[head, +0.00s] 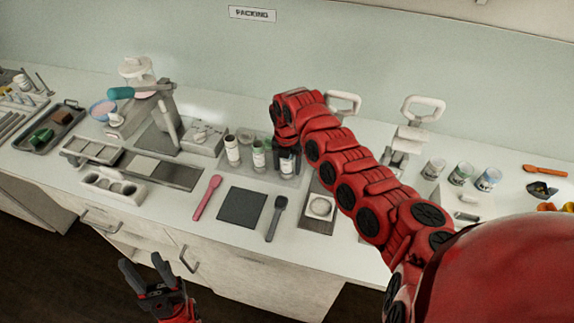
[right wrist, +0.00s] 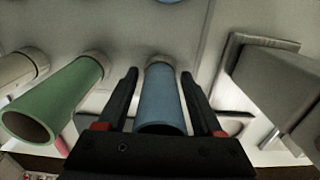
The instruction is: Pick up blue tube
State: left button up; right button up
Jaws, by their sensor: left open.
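The blue tube (right wrist: 160,98) stands between the two fingers of my right gripper (right wrist: 158,78) in the right wrist view, its open end toward the camera. Narrow gaps show between the tube and the fingers. A green tube (right wrist: 58,98) is to the left, outside the fingers. In the head view my right gripper (head: 286,145) is at the right end of a row of tubes, and the blue tube is mostly hidden there. My left gripper (head: 153,280) is open and empty, low in front of the counter.
A pink spoon (head: 207,197), a dark mat (head: 242,206) and a dark spoon (head: 275,218) lie in front. Several cups (head: 461,173) stand at the right.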

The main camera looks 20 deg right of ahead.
grip_shut()
jog(key=shift+r+b, duration=0.6)
notch_tip(320, 180, up, 2)
jog(key=shift+s+a+r+b, duration=0.1)
jog(key=shift+s+b, duration=0.05)
jog(key=shift+b, duration=0.6)
jog(key=s+a, duration=0.3)
jog(key=a, duration=0.1)
jog(key=shift+s+r, duration=0.25)
jog(key=shift+r, duration=0.05)
jog(key=a+r+p, duration=0.1)
jog(key=p, duration=0.1)
jog(key=shift+s+r+p, duration=0.15)
jog(key=shift+r+p, duration=0.05)
jog(key=shift+p, duration=0.15)
jog(key=s+p, duration=0.1)
jog(key=a+p, duration=0.1)
jog(key=p, duration=0.1)
jog(key=shift+s+f, duration=0.1)
jog(key=shift+s, duration=0.3)
jog(key=s+a, duration=0.4)
jog(key=shift+a+f+p, duration=0.1)
jog(key=shift+p, duration=0.25)
jog(key=shift+s+a, duration=0.5)
jog(key=shift+s, duration=0.15)
